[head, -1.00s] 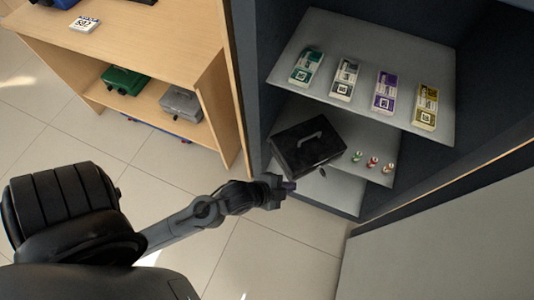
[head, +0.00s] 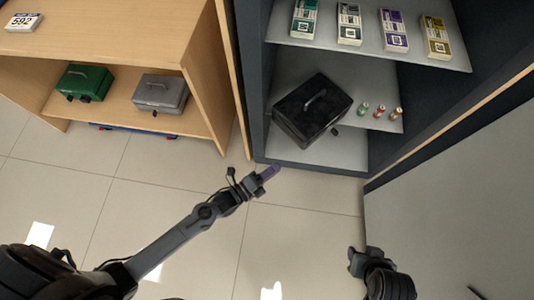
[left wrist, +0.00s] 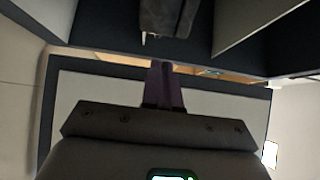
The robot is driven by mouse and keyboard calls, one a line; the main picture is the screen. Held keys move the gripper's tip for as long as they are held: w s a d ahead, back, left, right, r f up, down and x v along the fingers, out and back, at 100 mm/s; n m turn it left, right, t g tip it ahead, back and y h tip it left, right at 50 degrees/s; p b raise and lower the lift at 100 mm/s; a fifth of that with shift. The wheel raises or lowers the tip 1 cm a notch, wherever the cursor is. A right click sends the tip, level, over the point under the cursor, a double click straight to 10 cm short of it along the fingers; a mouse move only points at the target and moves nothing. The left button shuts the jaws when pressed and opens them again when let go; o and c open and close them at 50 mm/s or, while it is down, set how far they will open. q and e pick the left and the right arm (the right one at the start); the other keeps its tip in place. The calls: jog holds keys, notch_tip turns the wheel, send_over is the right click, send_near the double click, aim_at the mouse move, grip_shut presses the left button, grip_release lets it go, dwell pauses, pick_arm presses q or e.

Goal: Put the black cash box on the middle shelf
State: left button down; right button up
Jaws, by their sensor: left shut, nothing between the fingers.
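The black cash box (head: 313,110) rests on the middle shelf (head: 375,72) of the dark cabinet, turned at an angle. Its front corner appears to stick out past the shelf's front edge. Its handle is on top. My left gripper (head: 270,172) is shut and empty, in front of the cabinet and below the box, apart from it. In the left wrist view the purple fingers (left wrist: 164,88) are together, and the dark box (left wrist: 168,18) shows beyond them at the top. Part of my right arm shows at the bottom right; its gripper (head: 358,262) is too unclear to read.
Small coloured rolls (head: 380,111) stand right of the box on its shelf. Banknote bundles (head: 395,30) lie on the shelf above. A green box (head: 84,82) and a grey box (head: 160,93) sit in the wooden unit at left. A cabinet door panel (head: 450,220) stands at right.

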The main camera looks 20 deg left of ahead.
aim_at(299, 142)
pick_arm(q)
jog(key=b+x, duration=0.1)
jog(key=x, duration=0.2)
jog(key=a+b+x, duration=0.1)
jog(key=b+x, duration=0.1)
jog(key=x, duration=0.1)
jog(key=w+b+x, duration=0.1)
jog(key=b+x, duration=0.1)
jog(key=x, duration=0.1)
jog(key=shift+w+a+f, duration=0.15)
jog(key=shift+w+f, duration=0.05)
jog(key=shift+w, duration=0.1)
jog(key=shift+w+a, duration=0.35)
jog(key=shift+w, duration=0.05)
jog(key=shift+w+r+b, duration=0.1)
jog(key=shift+b, duration=0.2)
jog(key=shift+d, duration=0.1)
